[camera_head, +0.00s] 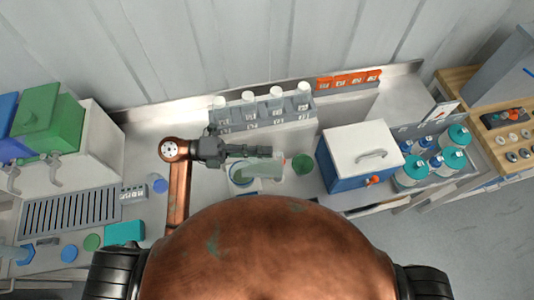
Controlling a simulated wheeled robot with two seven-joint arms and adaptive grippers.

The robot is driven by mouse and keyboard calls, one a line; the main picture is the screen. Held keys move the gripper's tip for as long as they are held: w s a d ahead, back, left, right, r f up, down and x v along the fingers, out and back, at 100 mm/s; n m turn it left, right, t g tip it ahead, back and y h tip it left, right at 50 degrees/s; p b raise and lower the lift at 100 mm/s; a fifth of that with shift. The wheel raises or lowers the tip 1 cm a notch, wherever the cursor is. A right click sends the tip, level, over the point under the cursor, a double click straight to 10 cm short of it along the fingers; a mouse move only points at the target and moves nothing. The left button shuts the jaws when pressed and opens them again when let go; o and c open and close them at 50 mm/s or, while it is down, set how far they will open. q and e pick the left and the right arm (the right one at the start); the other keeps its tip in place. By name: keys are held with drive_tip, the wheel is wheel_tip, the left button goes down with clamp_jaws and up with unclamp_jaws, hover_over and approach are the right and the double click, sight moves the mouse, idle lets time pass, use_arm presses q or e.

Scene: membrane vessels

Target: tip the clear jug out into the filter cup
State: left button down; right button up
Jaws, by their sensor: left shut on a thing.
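My left gripper (262,151) reaches in from the left and is shut on the clear jug (266,169). The jug is pale green and see-through, and it looks tipped well over on its side. Its left end is at the filter cup (241,178), a round cup with a pale rim and green inside. The jug overlaps the cup's right side in the picture. I cannot tell whether they touch or whether liquid is running. My right gripper is not in view.
A rack of white-capped bottles (262,113) stands behind the gripper. A green disc (302,164) lies right of the jug, before a blue cooler with white lid (361,148). Teal-capped bottles (412,172) stand further right. A slotted drain (70,212) is at left.

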use_arm(q)
drive_tip(key=shift+a+r+h+b, duration=0.25)
drive_tip(key=shift+a+h+b, duration=0.7)
drive_tip(key=shift+b, duration=0.2)
drive_tip(key=shift+a+r+h+b, duration=0.2)
drive_tip(key=shift+a+h+b, duration=0.65)
drive_tip(key=shift+b, duration=0.4)
drive_tip(key=shift+a+r+h+b, duration=0.15)
drive_tip(key=shift+a+h+b, duration=0.45)
drive_tip(key=shift+a+b, duration=0.5)
drive_tip(key=shift+a+r, duration=0.1)
drive_tip(key=shift+s, duration=0.15)
